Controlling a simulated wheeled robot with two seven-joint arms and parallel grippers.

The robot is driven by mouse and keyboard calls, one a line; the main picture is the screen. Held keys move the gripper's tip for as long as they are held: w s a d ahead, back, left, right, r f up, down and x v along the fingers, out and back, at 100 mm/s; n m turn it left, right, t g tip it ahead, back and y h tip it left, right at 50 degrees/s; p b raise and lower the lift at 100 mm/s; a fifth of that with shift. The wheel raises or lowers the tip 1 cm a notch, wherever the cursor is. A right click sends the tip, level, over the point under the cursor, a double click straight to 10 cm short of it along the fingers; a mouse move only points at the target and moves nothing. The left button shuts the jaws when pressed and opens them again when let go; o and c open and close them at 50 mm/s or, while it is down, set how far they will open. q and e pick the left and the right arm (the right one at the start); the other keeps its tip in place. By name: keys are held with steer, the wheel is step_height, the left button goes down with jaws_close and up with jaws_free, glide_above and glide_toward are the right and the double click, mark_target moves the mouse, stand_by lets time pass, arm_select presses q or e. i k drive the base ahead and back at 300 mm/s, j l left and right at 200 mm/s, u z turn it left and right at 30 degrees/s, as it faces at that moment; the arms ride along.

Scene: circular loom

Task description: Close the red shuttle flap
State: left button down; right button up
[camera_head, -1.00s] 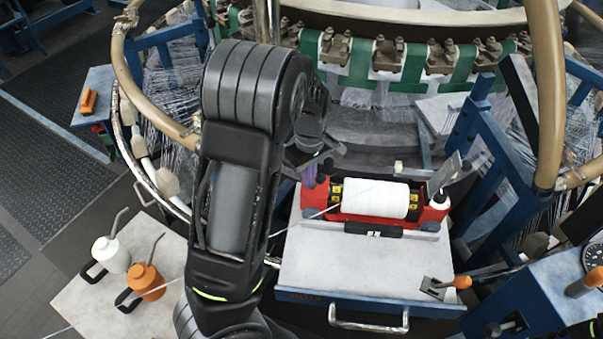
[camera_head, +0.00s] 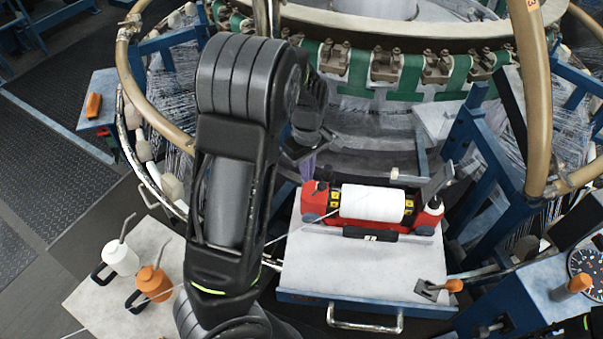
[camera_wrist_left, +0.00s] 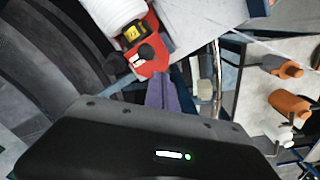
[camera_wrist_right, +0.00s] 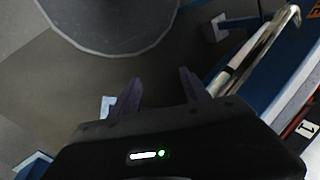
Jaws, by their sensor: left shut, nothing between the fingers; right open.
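The red shuttle (camera_head: 312,205) lies on the white-topped tray, with a white thread spool (camera_head: 372,203) in its middle. A grey plate, apparently the flap (camera_head: 438,181), stands up at a slant at the shuttle's right end. My left gripper (camera_head: 308,170) is behind the shuttle's left end, partly hidden by my own arm. In the left wrist view, its purple fingers (camera_wrist_left: 163,77) are together and empty, just beside the red end of the shuttle (camera_wrist_left: 150,62). My right gripper is outside the head view; in the right wrist view (camera_wrist_right: 160,77) its fingers are apart and empty.
The tray (camera_head: 335,270) has a bare front area and an orange-tipped lever (camera_head: 452,286) at its right corner. White and orange oil cans (camera_head: 152,281) stand at lower left. Blue frame posts (camera_head: 490,165) and the loom ring surround the shuttle.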

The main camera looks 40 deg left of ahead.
mark_target(447, 172)
steer(key=k, duration=1)
